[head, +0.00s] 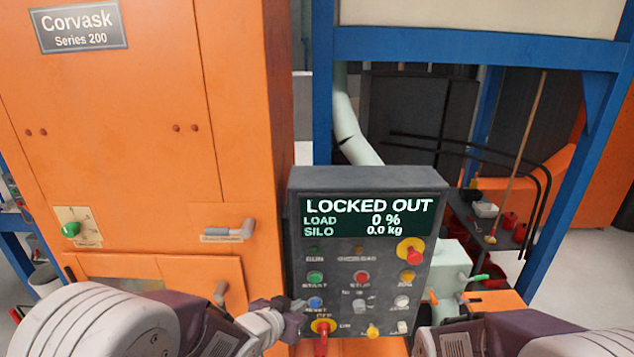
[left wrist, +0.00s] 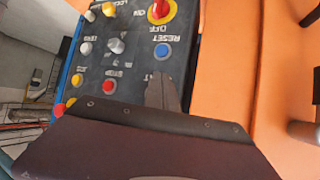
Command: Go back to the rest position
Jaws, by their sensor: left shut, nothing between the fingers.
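The dark grey control panel (head: 365,260) stands in front of me; its display (head: 369,217) reads LOCKED OUT, load 0 % and silo 0.0 kg. My left gripper (head: 292,306) is shut and empty at the panel's lower left, close to the blue reset button (head: 315,303). In the left wrist view the shut fingers (left wrist: 162,92) are in front of the panel face, near the blue button (left wrist: 162,52); I cannot tell whether they touch it. My right arm (head: 520,338) shows at the bottom right, with its gripper out of view.
The orange Corvask cabinet (head: 100,130) fills the left side, with a grey latch handle (head: 228,232) and a green knob (head: 71,229). A yellow-collared red switch (head: 322,327) is low on the panel. A blue frame (head: 470,48) and a broom (head: 515,150) stand behind at the right.

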